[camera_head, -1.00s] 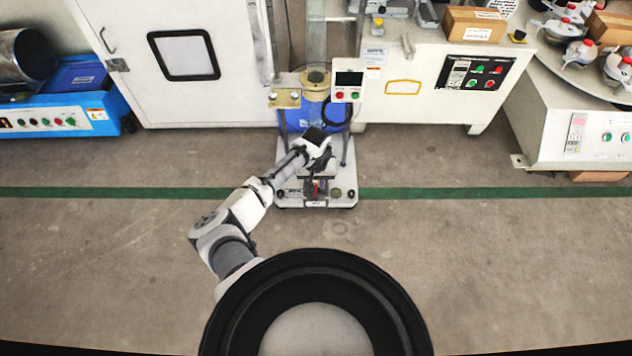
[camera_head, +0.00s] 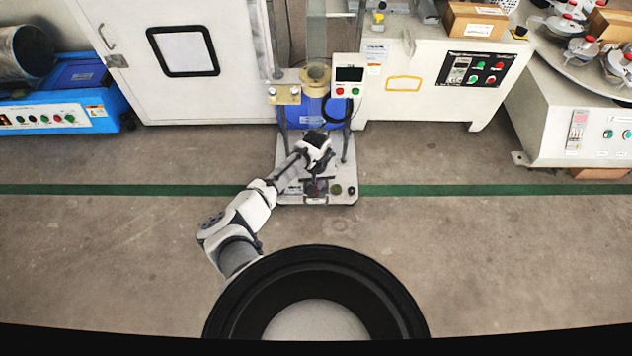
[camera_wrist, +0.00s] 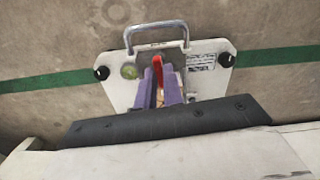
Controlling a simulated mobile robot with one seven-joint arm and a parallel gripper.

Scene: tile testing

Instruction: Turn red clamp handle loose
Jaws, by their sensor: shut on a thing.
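The red clamp handle (camera_wrist: 157,63) shows in the wrist view between the two purple fingers of my gripper (camera_wrist: 159,78). The fingers are closed around the handle, and its red tip sticks out beyond them. The clamp's lower part is hidden behind the fingers. The clamp sits on a light grey base plate (camera_wrist: 120,90), also seen in the head view (camera_head: 345,196), where my arm reaches over it from the lower left and the handle is hard to make out.
A metal bar handle (camera_wrist: 157,27) stands at the plate's edge, with black knobs at the corners. Behind the plate are a blue container (camera_head: 300,112) and a control box (camera_head: 348,75). White cabinets (camera_head: 185,95) stand around. The floor in front is clear.

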